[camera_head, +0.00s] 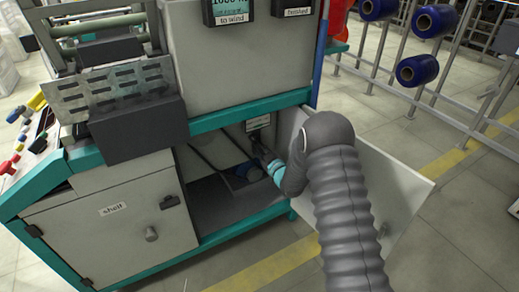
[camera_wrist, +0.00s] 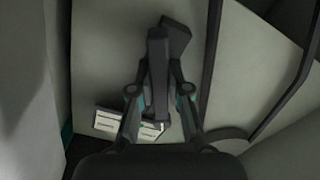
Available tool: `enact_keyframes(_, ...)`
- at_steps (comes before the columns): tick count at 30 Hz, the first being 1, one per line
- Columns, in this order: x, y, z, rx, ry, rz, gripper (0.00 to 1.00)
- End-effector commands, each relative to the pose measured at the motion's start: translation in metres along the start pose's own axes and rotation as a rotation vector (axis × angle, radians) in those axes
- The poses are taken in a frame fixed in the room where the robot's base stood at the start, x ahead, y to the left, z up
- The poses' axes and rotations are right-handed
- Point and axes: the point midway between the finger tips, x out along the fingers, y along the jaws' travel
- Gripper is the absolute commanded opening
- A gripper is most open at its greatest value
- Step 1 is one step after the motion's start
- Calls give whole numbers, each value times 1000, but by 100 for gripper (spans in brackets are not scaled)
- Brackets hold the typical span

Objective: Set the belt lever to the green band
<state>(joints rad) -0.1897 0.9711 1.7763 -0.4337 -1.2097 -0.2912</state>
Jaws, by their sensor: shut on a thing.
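My gripper (camera_head: 264,158) reaches into the open lower compartment of the machine. In the wrist view its two fingers (camera_wrist: 158,85) are closed in around a dark lever (camera_wrist: 157,75), one on each side. The lever stands upright in the picture, and a dark block (camera_wrist: 176,36) shows behind its top. A white label plate (camera_wrist: 108,119) lies behind the lever and is partly covered by the fingers. It also shows in the head view (camera_head: 258,123). I cannot make out a green band in either view, nor which position the lever is in.
The open compartment door (camera_head: 405,190) stands right of my arm. The closed shelf door (camera_head: 115,225) is to the left.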

Motion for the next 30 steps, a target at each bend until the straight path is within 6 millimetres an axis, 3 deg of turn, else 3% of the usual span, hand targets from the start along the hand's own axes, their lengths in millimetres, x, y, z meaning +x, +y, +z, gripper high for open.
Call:
enact_keyframes(5,0,-1,3,60,3,0,0)
enact_keyframes(18,1,2,2,418,3,1,0)
enact_keyframes(30,1,4,0,454,2,0,0)
